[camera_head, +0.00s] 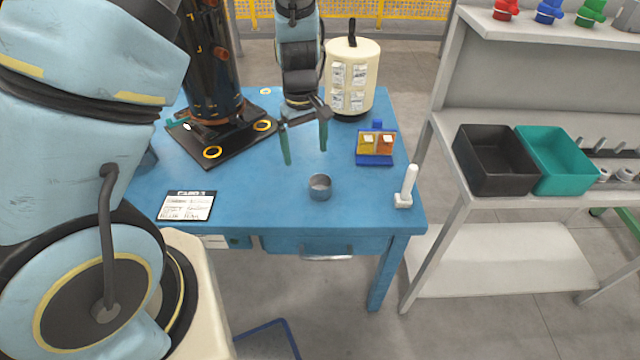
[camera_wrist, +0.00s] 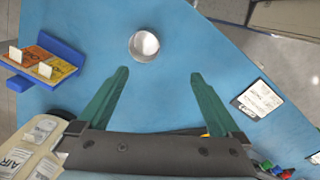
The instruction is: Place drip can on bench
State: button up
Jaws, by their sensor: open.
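The drip can is a small grey metal cup (camera_head: 320,187) standing upright on the blue bench (camera_head: 260,200), near its front edge. It also shows in the wrist view (camera_wrist: 144,45), beyond my fingertips and apart from them. My gripper (camera_head: 305,152) is open and empty, with its two green fingers pointing down above the bench, behind the can in the head view. In the wrist view the gripper (camera_wrist: 158,75) has clear space between its fingers.
A blue holder with yellow and orange cards (camera_head: 376,145), a white upright peg (camera_head: 407,188), a cream cylinder (camera_head: 352,80) and a label card (camera_head: 186,205) are on the bench. A black-based column stands back left. A grey shelf with black and teal bins (camera_head: 555,160) stands right.

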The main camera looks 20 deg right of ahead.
aim_at(322, 185)
jog(key=d+f, duration=0.1)
jog(key=f, duration=0.1)
jog(key=s+d+f, duration=0.1)
jog(key=f, duration=0.1)
jog(key=s+d+f+p, duration=0.1)
jog(key=d+f, duration=0.1)
jog(key=f, duration=0.1)
jog(key=shift+w+a+f+p, duration=0.15)
jog(key=shift+f+p, duration=0.35)
jog(key=shift+f, duration=0.7)
jog(key=shift+w+a+f+p, duration=0.15)
jog(key=shift+f+p, duration=0.35)
jog(key=shift+f, duration=1.3)
jog(key=shift+c, duration=0.2)
jog(key=c, duration=1.5)
jog(key=shift+c, duration=0.2)
jog(key=shift+r, duration=0.1)
